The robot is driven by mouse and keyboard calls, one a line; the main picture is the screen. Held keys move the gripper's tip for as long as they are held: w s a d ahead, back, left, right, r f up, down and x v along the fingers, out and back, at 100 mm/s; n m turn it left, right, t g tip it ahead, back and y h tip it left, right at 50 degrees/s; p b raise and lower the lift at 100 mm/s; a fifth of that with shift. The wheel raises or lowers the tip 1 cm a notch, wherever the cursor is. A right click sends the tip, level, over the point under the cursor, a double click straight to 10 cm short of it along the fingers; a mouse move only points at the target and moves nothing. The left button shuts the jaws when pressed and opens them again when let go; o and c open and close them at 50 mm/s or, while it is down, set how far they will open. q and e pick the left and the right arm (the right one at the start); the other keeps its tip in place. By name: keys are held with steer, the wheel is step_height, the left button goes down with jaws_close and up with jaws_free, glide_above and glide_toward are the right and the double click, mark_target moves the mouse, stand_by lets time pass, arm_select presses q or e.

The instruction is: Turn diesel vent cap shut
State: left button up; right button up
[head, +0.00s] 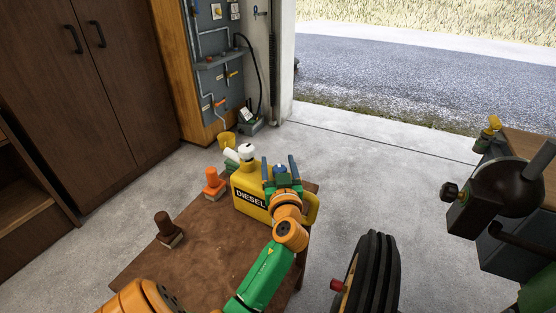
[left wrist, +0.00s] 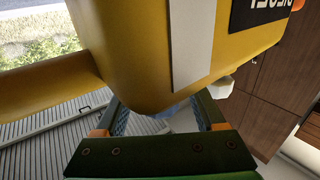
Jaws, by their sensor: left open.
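A yellow diesel can (head: 245,192) with a black DIESEL label stands on the brown table. In the left wrist view the can (left wrist: 130,50) appears upside down and fills the upper part. A small blue cap (head: 279,167) shows on top of the can, between the fingers of my left gripper (head: 279,164). My left gripper is open, with one finger on each side of that cap. I cannot tell whether the fingers touch it. In the left wrist view the gripper (left wrist: 162,120) has its two fingers apart. A white cap (head: 247,151) sits beside it on the can. My right gripper is not in view.
An orange-handled brush (head: 213,181) and a brown-handled brush (head: 165,227) stand on the table (head: 200,260). A black tyre (head: 370,275) is right of the table. Brown cabinets (head: 95,100) stand at left; the concrete floor behind the table is mostly clear.

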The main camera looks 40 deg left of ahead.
arm_select(q)
steer(key=shift+w+a, duration=0.15)
steer(key=shift+c, duration=0.4)
jaws_close()
steer(key=shift+r+m+t+h, duration=0.1)
steer(key=shift+m+t+h, duration=0.2)
steer(key=m+t+h+p, duration=0.2)
steer(key=d+m+t+h+p, duration=0.1)
steer(key=m+h, duration=0.1)
steer(key=h, duration=0.1)
steer(key=shift+w+r+t+p, duration=0.15)
steer(key=shift+w+t+p, duration=0.05)
steer(key=shift+t+p, duration=0.2)
steer(key=shift+w+d+m+t+h+p, duration=0.15)
steer(key=shift+m+t+h+p, duration=0.25)
steer(key=shift+m+h, duration=0.45)
steer(key=shift+d+m+t+h+p, duration=0.25)
steer(key=shift+m+h+p, duration=0.3)
steer(key=shift+h, duration=0.5)
steer(key=shift+f+h, duration=0.25)
steer(key=shift+h, duration=0.05)
